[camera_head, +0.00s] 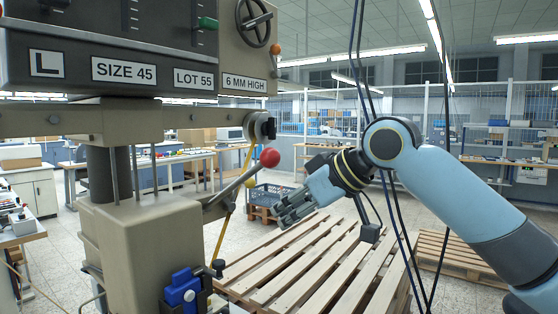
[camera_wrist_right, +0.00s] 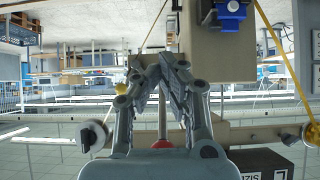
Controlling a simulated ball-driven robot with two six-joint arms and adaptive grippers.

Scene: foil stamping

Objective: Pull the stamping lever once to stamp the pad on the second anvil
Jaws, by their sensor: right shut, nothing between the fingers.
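The stamping lever (camera_head: 233,187) is a grey rod with a red ball (camera_head: 269,157) at its upper end, slanting up to the right from the beige press (camera_head: 150,240). My right gripper (camera_head: 279,217) is shut and empty, to the right of the lever and below the red ball, apparently apart from it. In the right wrist view its fingertips (camera_wrist_right: 171,64) meet in front of the upside-down press, and red shows partly hidden behind the finger bases. The anvils and the pad are not visible. My left gripper is not in view.
A blue part with a dark knob (camera_head: 183,290) is on the press front. A yellow hose (camera_head: 225,232) hangs beside the lever. A wooden pallet surface (camera_head: 310,262) lies below my right arm. Dark cables (camera_head: 398,232) hang near that arm. Plates on the press head (camera_head: 125,70) read SIZE 45 and LOT 55.

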